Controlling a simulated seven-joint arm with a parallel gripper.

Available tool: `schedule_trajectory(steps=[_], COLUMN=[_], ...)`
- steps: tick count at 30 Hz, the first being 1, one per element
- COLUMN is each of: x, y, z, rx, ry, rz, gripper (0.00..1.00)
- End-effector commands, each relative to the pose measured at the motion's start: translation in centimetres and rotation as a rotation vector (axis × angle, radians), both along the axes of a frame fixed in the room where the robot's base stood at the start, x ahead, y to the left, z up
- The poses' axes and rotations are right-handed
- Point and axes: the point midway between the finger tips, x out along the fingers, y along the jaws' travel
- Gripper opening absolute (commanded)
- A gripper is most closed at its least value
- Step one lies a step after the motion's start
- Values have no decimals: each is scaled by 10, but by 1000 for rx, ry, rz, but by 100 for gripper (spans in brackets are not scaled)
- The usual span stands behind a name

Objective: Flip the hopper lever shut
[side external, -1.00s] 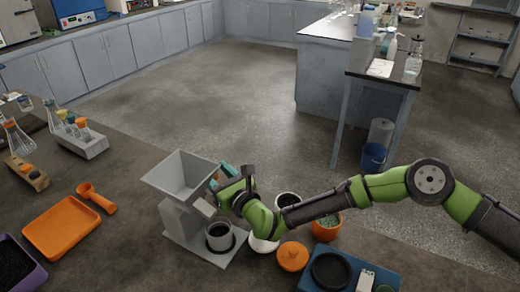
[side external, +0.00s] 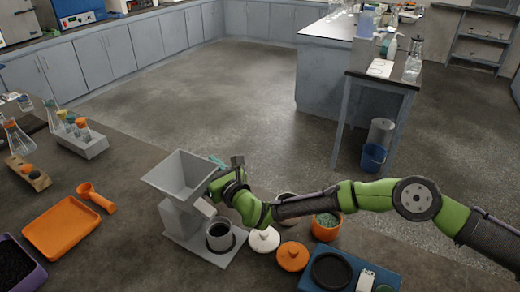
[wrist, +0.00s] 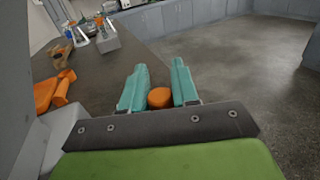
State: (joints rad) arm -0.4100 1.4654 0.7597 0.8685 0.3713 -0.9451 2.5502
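The grey hopper (side external: 183,178) stands on its grey base plate, with a grey cup (side external: 220,239) below its chute. The cup's inside looks dark. My gripper (side external: 217,161) is at the hopper's right, far side, its teal fingertips partly hidden behind the hopper's edge. In the wrist view my gripper (wrist: 160,75) has its fingers apart, with a round orange knob (wrist: 160,97) between them. It looks like the lever's end; the rest of the lever is hidden. I cannot tell whether the fingers touch the knob.
A white lidded jar (side external: 264,240), an orange lid (side external: 292,257), an orange pot (side external: 326,228) and a blue tray (side external: 388,281) stand right of the hopper, below my arm. An orange tray (side external: 62,227) and orange scoop (side external: 96,197) lie left. Bench between is clear.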

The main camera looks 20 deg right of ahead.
Motion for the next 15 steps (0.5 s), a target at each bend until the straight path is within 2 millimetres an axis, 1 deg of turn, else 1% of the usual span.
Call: schedule_trajectory(steps=[1,3,6,12,15], x=[0,0,-1,-4,-5], y=[0,0,0,-5,-7], z=[0,0,0,0,0], rx=[0,0,1,4,0], ry=[0,0,-1,0,0], rz=[0,0,-10,-109,-131], gripper=[10,0,0,0,0])
